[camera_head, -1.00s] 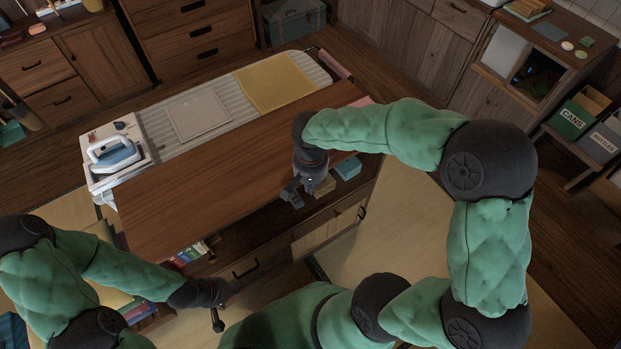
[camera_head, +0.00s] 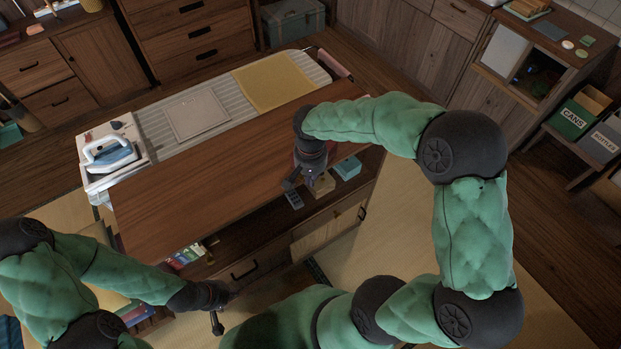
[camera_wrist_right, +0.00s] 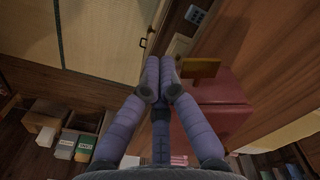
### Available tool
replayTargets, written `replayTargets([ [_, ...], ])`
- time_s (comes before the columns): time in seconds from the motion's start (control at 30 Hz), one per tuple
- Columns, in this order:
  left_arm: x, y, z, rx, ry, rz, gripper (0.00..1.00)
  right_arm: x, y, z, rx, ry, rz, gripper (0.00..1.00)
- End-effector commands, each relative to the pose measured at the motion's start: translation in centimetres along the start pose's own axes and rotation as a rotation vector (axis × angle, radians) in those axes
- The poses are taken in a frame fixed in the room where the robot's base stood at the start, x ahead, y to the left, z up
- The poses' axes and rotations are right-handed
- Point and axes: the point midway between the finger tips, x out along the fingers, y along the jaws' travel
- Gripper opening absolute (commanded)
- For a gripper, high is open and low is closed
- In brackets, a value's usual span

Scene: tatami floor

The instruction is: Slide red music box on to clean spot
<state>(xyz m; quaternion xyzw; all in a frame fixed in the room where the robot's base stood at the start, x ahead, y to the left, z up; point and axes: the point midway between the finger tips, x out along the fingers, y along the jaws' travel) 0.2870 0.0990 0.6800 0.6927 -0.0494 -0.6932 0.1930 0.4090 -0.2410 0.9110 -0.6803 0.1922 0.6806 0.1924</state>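In the right wrist view a dull red box (camera_wrist_right: 215,105), which looks like the music box, sits on the wood with a tan flap or plate (camera_wrist_right: 200,68) at its upper edge. My right gripper (camera_wrist_right: 158,65) is beside its left side there, its purplish fingers drawn together with nothing visible between them. Whether they touch the box I cannot tell. In the head view my right gripper (camera_head: 305,180) is at the counter's front right edge and hides most of the red box. My left gripper (camera_head: 215,308) hangs low in front of the cabinet; its fingers are too small to read.
The brown counter top (camera_head: 210,165) is largely bare. Behind it are an iron (camera_head: 110,153), a pale square (camera_head: 196,115) and a yellow cloth (camera_head: 273,82). A teal box (camera_head: 347,168) and a small grey keypad-like object (camera_head: 293,198) are close to my right gripper.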

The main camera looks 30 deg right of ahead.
Motion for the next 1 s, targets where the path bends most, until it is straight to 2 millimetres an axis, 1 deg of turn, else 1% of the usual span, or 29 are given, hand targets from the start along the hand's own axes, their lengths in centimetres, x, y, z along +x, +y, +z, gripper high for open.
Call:
replayTargets([
  [0.17,-0.2,0.1,0.0,0.000,0.000,0.000,0.00,0.0,0.0,-2.0,0.003,-0.001,0.001,0.00],
  [0.33,-0.4,0.1,0.0,0.000,0.000,0.000,0.00,-0.1,0.0,-4.7,0.003,0.000,0.001,0.00],
  [0.5,-0.6,0.2,0.0,0.000,0.000,0.000,0.00,0.0,0.0,-6.4,0.002,0.000,0.000,0.00],
  [0.63,-0.6,0.2,0.0,0.000,0.000,0.000,0.00,0.0,0.0,-6.9,0.000,0.001,0.000,0.00],
  [1.0,-0.6,0.2,0.0,0.000,0.000,0.000,0.00,0.0,0.0,-6.9,0.000,0.001,0.000,0.00],
])
